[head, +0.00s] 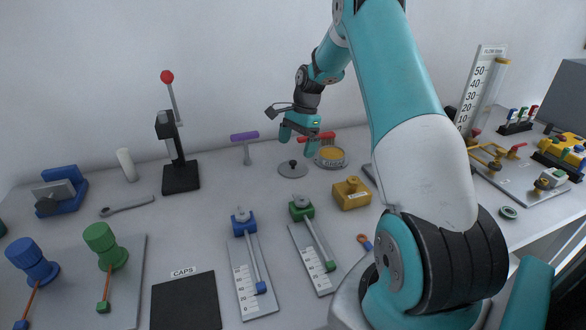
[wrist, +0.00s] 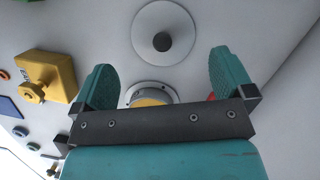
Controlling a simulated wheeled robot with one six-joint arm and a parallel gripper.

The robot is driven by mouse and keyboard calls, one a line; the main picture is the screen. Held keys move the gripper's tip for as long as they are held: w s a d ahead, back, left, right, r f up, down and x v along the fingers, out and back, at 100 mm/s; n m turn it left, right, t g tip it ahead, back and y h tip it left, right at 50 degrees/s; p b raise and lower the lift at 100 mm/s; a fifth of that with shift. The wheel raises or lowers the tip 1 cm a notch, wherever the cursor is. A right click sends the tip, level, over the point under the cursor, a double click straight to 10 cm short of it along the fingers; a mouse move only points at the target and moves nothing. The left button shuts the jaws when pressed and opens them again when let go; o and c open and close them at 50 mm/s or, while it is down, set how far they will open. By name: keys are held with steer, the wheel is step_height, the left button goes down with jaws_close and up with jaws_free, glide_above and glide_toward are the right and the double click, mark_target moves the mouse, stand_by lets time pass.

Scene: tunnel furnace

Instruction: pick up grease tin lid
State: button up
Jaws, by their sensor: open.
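The grease tin lid (head: 292,170) is a flat grey disc with a dark round knob, lying on the table left of the open grease tin (head: 331,162). The tin is a low, pale, labelled round can with yellow grease inside. My gripper (head: 298,146) is open and empty above the table, over the lid and tin area. In the wrist view, the lid (wrist: 163,32) is fully visible beyond the fingertips, its knob roughly in line with the gap between them. The tin (wrist: 151,94) shows between the fingers, partly hidden by the gripper body.
A purple-handled T tool (head: 245,140) stands left of the lid, and a red-handled one (head: 316,136) is behind the tin. A yellow block (head: 351,194) sits in front of the tin. A black press with a red knob (head: 180,175) stands further left. Bare table surrounds the lid.

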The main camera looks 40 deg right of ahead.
mark_target(293, 161)
steer(key=shift+d+p+x, duration=0.2)
steer(key=shift+p+x, duration=0.4)
steer(key=shift+x, duration=2.5)
steer(key=shift+w, duration=0.1)
steer(key=c, duration=0.6)
